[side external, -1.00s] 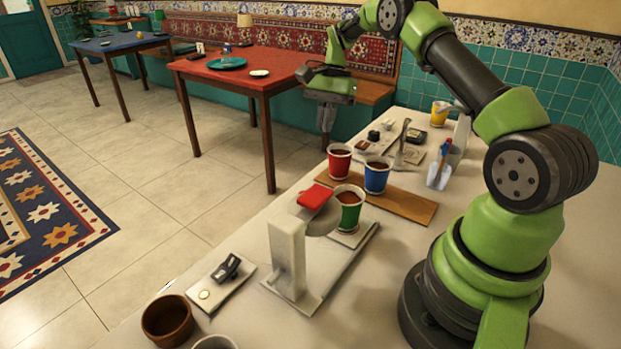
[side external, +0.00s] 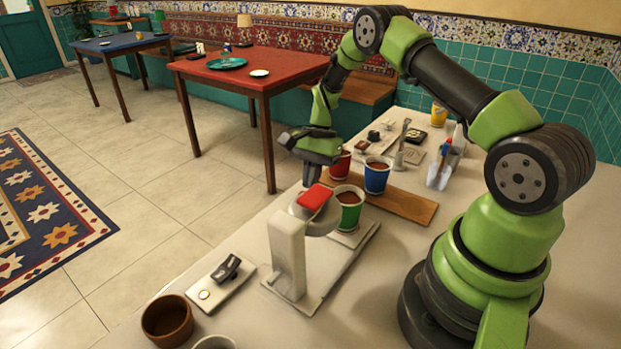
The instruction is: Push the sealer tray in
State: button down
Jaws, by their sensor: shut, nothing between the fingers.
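The white cup sealer (side external: 288,255) stands on the counter with a red handle (side external: 314,196) on top and a round head. Its tray (side external: 356,237) shows at the far end of the base, with a green cup (side external: 348,212) of brown drink on it. The cup is beside the head, partly out from under it. My gripper (side external: 307,180) is shut and empty, pointing down just behind the red handle, left of the red cup. The sealer seems to hide its lowest tips, and I cannot tell whether it touches anything.
A red cup (side external: 339,165) and a blue cup (side external: 376,177) stand on a wooden board (side external: 408,205) close behind the green cup. A scoop in a holder (side external: 440,172) is farther right. A small black device (side external: 226,267) and a brown bowl (side external: 167,321) are at front left.

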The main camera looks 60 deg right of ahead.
jog(key=shift+a, duration=0.25)
jog(key=a, duration=1.1)
jog(key=shift+a, duration=0.25)
